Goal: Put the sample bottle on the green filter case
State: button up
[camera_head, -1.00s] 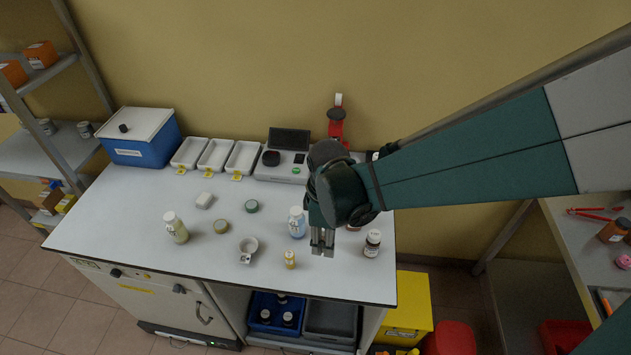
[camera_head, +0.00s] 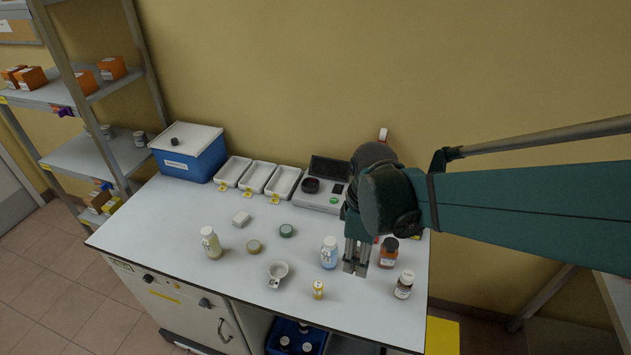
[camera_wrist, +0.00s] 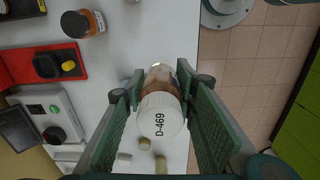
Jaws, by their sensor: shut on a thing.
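My gripper (camera_head: 356,266) is above the right part of the bench in the head view. In the wrist view my gripper (camera_wrist: 152,85) is shut on the sample bottle (camera_wrist: 161,112), an amber bottle with a white cap marked D-469. In the head view the fingers seem to hide this bottle. The green filter case (camera_head: 286,230) is a small round green thing on the bench, left of and farther back than my gripper. It is well apart from the held bottle.
A blue-labelled bottle (camera_head: 328,256) stands just left of my gripper; an orange-brown bottle (camera_head: 388,254) and a dark white-capped bottle (camera_head: 404,287) stand right.

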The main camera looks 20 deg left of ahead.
jog(key=w+a, duration=0.2)
jog(key=p, duration=0.3)
send_over(286, 229)
jog(key=shift+n, duration=0.4)
notch_tip(286, 229, down, 5)
jog(key=shift+f, duration=0.1)
jog(key=shift+w+f, duration=0.1)
jog(key=shift+f, duration=3.05)
jog(key=shift+f, duration=1.85)
